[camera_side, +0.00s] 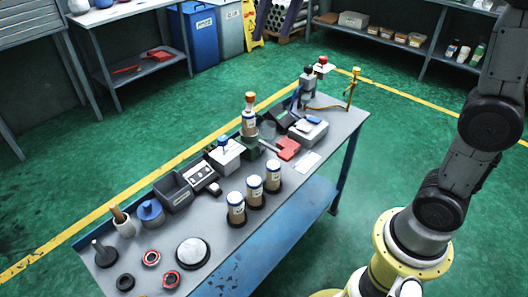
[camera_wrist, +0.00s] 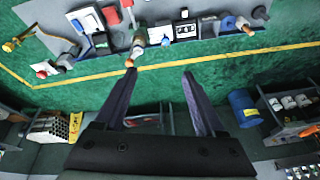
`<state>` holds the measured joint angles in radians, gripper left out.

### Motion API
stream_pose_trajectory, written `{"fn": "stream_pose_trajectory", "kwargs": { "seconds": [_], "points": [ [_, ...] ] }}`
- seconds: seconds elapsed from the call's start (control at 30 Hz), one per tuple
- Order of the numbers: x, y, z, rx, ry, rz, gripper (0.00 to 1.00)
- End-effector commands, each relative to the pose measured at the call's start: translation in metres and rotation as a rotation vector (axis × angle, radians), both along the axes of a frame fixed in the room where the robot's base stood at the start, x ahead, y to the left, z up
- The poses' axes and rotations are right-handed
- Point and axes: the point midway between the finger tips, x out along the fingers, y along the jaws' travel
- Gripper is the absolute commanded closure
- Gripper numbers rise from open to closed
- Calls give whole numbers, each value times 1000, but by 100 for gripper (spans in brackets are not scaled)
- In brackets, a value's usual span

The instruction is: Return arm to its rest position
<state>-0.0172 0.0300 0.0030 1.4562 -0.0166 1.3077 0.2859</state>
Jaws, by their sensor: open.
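My gripper (camera_wrist: 159,74) shows in the wrist view with its two dark fingers spread wide and nothing between them. It hangs clear of the grey workbench (camera_wrist: 205,43), which lies along the top of that view. In the side view my arm rises at the right and leaves the frame at the top, so my gripper is hidden there. The workbench (camera_side: 258,212) stands left of my arm. On it a labelled jar with a brown top (camera_side: 249,118) stands upright at a green block, apart from my arm.
Three labelled jars, front (camera_side: 236,208), middle (camera_side: 255,191) and rear (camera_side: 272,177), stand on dark bases along the bench's near edge. A round white dish (camera_side: 192,252) lies at its left end. Green floor is clear between bench and arm.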

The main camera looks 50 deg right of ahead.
Motion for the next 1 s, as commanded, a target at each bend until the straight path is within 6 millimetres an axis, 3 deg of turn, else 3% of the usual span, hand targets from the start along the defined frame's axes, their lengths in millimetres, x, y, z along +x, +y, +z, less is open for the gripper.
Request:
{"fn": "stream_pose_trajectory", "kwargs": {
  "seconds": [0.03,0.27,0.37,0.5,0.6,0.8,1.0],
  "points": [
    [-23,-1,5,-2,-20,8,28],
    [-112,-3,-5,-20,-97,56,28],
    [-149,-4,-22,-30,-126,81,28],
    [-198,-4,-60,-50,-155,123,28],
    [-222,-4,-91,-63,-161,154,28],
    [-243,-4,-140,-81,-123,210,28],
    [-238,-3,-142,-99,-145,249,28]
  ]
}}
